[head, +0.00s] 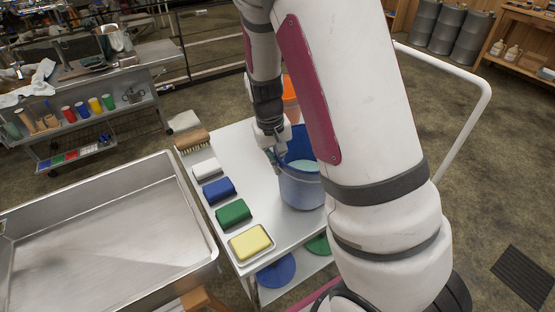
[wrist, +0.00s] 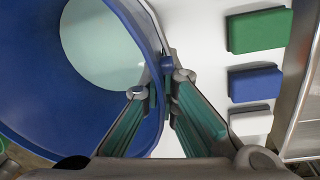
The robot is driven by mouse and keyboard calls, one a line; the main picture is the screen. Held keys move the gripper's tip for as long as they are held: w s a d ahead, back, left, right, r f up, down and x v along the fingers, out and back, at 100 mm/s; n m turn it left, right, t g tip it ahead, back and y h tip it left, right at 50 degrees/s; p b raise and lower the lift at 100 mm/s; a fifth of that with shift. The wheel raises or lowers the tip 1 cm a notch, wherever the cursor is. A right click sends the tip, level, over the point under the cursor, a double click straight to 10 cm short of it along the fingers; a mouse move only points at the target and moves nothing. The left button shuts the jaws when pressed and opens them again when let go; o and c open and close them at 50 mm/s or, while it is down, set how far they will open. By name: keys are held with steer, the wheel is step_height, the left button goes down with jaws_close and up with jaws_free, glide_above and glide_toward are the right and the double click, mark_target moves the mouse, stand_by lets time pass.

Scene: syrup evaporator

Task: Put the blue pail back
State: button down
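The blue pail (head: 302,190) stands upright on the white-topped cart, partly hidden behind my arm. In the wrist view, the pail (wrist: 28,85) fills the left side, and a pale teal round surface shows inside it. My gripper (head: 276,150) is at the left side of the pail's rim. In the wrist view, my gripper's fingers (wrist: 162,92) straddle the rim, one inside and one outside. Their tips appear closed on the pail wall. Whether the pail's base touches the cart is hard to tell.
The cart top (head: 232,150) carries a yellow sponge on a tray (head: 251,242), a green block (head: 233,213), a blue block (head: 218,190), a white block (head: 206,168) and a brush (head: 192,142). An orange container (head: 290,90) stands behind the pail. A steel pan (head: 110,230) lies left.

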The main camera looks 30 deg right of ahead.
steer(key=shift+f, duration=0.9)
steer(key=c, duration=1.8)
jaws_free()
steer(key=shift+f, duration=0.1)
step_height(320, 180, up, 12)
steer(key=a, duration=0.2)
steer(key=s+a+r+n+t, duration=0.1)
steer(key=s+a+r+t, duration=0.1)
steer(key=s+r, duration=0.5)
steer(key=s+a+r+n+t+y, duration=0.1)
steer(key=s+a+r+t, duration=0.2)
steer(key=s, duration=1)
steer(key=shift+a+r+n+t, duration=0.3)
steer(key=shift+a+r, duration=0.8)
steer(key=shift+r, duration=1.7)
